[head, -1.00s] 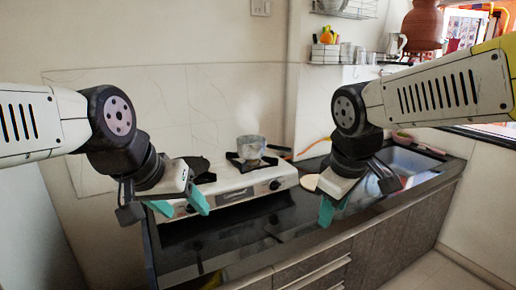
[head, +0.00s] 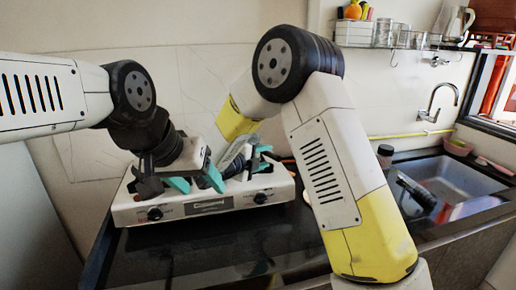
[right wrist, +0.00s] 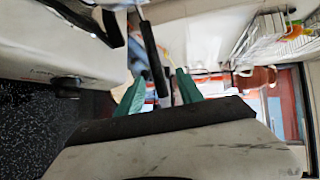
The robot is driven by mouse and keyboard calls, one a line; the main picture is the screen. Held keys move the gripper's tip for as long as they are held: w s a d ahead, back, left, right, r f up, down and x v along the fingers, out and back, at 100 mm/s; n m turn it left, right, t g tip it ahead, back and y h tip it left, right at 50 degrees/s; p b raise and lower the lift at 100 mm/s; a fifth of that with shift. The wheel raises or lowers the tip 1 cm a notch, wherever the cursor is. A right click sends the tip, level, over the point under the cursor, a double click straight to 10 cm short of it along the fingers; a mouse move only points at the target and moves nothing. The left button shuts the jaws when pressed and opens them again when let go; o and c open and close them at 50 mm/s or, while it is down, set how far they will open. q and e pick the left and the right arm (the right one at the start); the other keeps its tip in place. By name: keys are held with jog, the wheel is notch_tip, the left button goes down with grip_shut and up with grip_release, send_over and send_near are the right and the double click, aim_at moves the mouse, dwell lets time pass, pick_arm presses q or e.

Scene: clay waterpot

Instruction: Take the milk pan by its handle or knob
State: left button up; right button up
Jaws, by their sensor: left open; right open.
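The milk pan is largely hidden behind my right arm in the head view. A small grey piece by the right burner could be the pan or my own wrist; I cannot tell. In the right wrist view a dark straight bar, which looks like the pan's handle (right wrist: 152,52), runs between the teal fingers of my right gripper (right wrist: 159,88). The right fingers are open, with gaps visible beside the bar. My left gripper (head: 196,183) is open and empty in front of the stove's left part.
The white gas stove (head: 190,208) stands on the dark counter (head: 230,250). A sink (head: 450,180) with a tap (head: 436,105) is at the right. A glass shelf (head: 400,45) with glasses and a kettle (head: 455,22) hangs at the back.

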jog(key=shift+w+a+f+n, duration=0.15)
jog(key=shift+w+a+n, duration=0.1)
jog(key=shift+w+n, duration=0.15)
jog(key=x, duration=0.7)
jog(key=shift+w, duration=0.2)
jog(key=shift+d+f, duration=0.1)
jog(key=shift+d, duration=0.05)
grip_shut()
dwell(0.7)
